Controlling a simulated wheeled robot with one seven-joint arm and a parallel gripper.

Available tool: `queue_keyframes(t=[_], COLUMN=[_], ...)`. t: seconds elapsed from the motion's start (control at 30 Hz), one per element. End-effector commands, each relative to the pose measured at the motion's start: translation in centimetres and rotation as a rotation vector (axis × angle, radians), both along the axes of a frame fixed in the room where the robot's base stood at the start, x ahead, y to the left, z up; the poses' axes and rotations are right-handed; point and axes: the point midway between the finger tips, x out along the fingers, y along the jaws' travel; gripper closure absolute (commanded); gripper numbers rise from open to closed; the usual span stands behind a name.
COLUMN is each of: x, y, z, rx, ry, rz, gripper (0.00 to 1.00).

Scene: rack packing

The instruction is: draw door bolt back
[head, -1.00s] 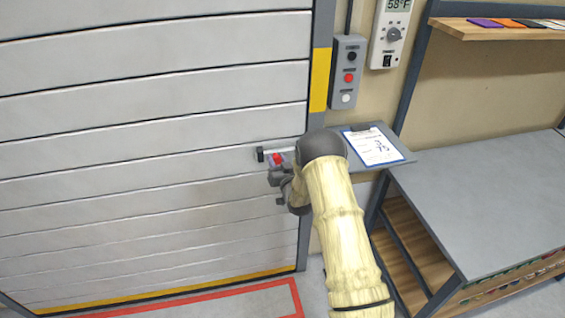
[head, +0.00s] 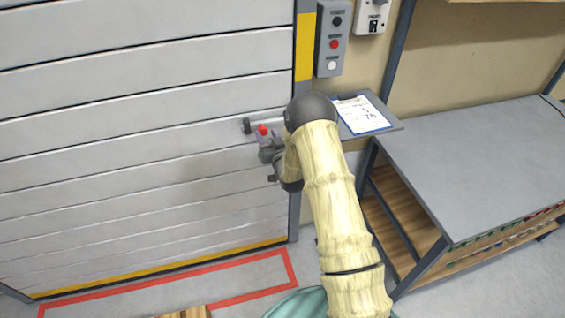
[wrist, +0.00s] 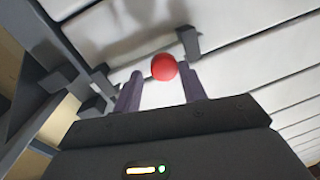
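The door bolt is a pale horizontal bar (head: 268,121) with a dark end piece, on the right side of the grey slatted door (head: 140,125). Its red round knob (head: 263,129) shows just below the bar. My gripper (head: 267,146) is at the knob, just below it in the head view. In the wrist view the knob (wrist: 164,67) lies between the tips of my two fingers, which stand apart. A gap shows on the left of the knob; the right finger is very close, and I cannot tell whether it touches. My arm hides the bolt's right end.
Right of the door are a grey button box (head: 332,42), a small shelf with a clipboard (head: 362,114), and a grey-topped workbench (head: 470,150). A red floor outline (head: 170,283) lies before the door.

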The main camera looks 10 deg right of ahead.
Motion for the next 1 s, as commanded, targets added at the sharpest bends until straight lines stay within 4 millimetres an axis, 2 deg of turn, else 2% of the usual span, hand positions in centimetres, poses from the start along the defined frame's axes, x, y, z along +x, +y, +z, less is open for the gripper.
queue_keyframes(t=[0.8,1.0], x=[-12.8,-14.2], y=[-2.7,-2.9], z=[-0.3,-0.1], rx=[0.000,0.000], ry=[0.002,0.000], rz=[-0.001,0.000], gripper=[0.59,0.59])
